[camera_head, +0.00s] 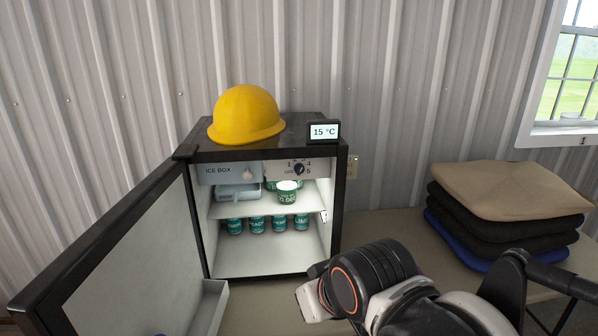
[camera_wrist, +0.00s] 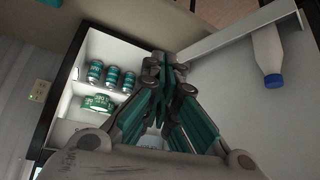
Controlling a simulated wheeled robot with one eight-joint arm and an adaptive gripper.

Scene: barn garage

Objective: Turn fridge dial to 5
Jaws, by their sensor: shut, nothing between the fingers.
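The small fridge (camera_head: 345,215) stands on the table with its door (camera_head: 130,260) open to the left. Its black dial (camera_head: 299,169) is on the light panel at the top right inside, with numbers such as 1, 4 and 5 around it; where its pointer aims is too small to tell. I cannot make out the dial in the wrist view. My gripper (camera_wrist: 165,68) is shut and empty in the wrist view, in front of the open fridge. In the head view my arm is low, right of the fridge's lower corner, and the fingers cannot be made out.
Cans (camera_head: 253,225) and a green tin (camera_head: 288,197) stand on the fridge shelves. A yellow hard hat (camera_head: 246,116) and a 15 °C display (camera_head: 324,131) sit on top. Folded cloths (camera_head: 510,190) lie at right. A bottle (camera_wrist: 268,52) is in the door.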

